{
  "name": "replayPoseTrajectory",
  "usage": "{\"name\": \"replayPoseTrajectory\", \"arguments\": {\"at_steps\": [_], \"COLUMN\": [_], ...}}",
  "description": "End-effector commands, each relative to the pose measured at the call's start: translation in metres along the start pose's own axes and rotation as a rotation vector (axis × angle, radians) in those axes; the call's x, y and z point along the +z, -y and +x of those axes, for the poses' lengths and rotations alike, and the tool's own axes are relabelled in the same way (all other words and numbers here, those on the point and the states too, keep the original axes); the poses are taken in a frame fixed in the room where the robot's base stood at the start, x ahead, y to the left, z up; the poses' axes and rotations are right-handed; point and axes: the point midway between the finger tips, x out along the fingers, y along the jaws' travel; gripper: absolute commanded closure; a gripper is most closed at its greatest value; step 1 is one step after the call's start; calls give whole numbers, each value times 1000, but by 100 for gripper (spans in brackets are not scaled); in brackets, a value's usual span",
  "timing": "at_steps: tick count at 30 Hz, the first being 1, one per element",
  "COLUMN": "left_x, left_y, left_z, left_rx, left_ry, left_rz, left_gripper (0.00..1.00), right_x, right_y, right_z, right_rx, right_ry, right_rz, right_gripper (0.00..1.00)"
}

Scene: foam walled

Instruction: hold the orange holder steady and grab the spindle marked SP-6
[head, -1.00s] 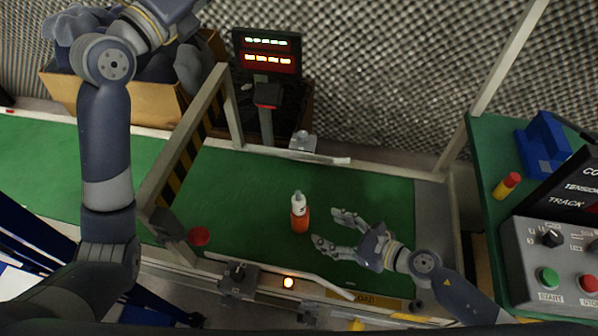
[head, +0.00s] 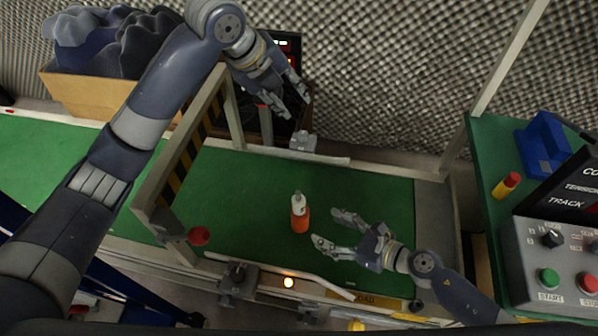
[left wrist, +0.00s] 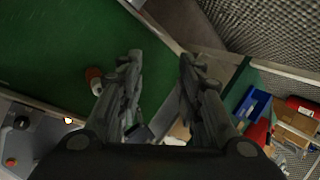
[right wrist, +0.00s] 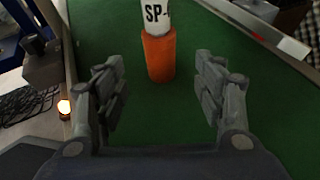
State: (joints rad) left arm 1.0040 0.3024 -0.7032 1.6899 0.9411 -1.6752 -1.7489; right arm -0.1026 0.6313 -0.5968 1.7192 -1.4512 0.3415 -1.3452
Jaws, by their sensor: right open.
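The orange holder (head: 300,221) stands upright on the green belt. The white spindle (head: 298,200) sits upright in its top. In the right wrist view the spindle (right wrist: 155,16) shows the letters "SP-"; the rest of its mark is turned away, above the orange holder (right wrist: 159,57). My right gripper (head: 329,229) is open just right of the holder, its fingers apart and not touching it; in the right wrist view the holder stands ahead between them. My left gripper (head: 294,98) is open and empty, high beyond the belt's far edge. The left wrist view shows its fingers (left wrist: 158,62) apart.
A lit lamp (head: 288,282) sits on the near rail. A control box (head: 552,262) stands at right. The belt right of the holder is clear.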

Motion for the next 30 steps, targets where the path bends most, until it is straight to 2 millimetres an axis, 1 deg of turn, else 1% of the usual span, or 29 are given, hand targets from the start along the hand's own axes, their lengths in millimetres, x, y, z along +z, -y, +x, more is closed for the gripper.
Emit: {"name": "replayPoseTrajectory", "arguments": {"at_steps": [1, 4, 6, 9, 12, 15, 18, 23, 26, 30], "left_x": [-14, -40, -57, -77, -92, -102, -108, -112, -112, -112], "left_y": [-1, -10, -19, -34, -50, -65, -75, -83, -84, -84], "left_z": [10, 30, 44, 60, 72, 80, 84, 88, 88, 88], "left_rx": [41, 130, 199, 296, 384, 455, 502, 536, 538, 537], "left_ry": [-22, -61, -80, -91, -90, -80, -68, -60, -59, -60], "left_rz": [-12, -52, -84, -130, -175, -212, -239, -257, -258, -258], "left_gripper": [67, 67, 67, 67, 67, 67, 67, 67, 67, 67], "right_x": [0, 0, 0, 0, 0, 0, 0, 0, 1, 1], "right_y": [0, 0, 0, 0, 0, 0, 0, 0, 0, 0], "right_z": [0, 0, 0, 0, 0, 0, 0, 3, 13, 36], "right_rx": [0, 0, 0, 0, 0, 0, 0, 0, -1, -1], "right_ry": [0, 0, 0, 0, 0, 0, 0, 1, 2, 3], "right_rz": [0, 0, 0, 0, 0, 0, 0, 0, 1, 1], "right_gripper": [37, 37, 37, 37, 37, 37, 37, 37, 37, 37]}}
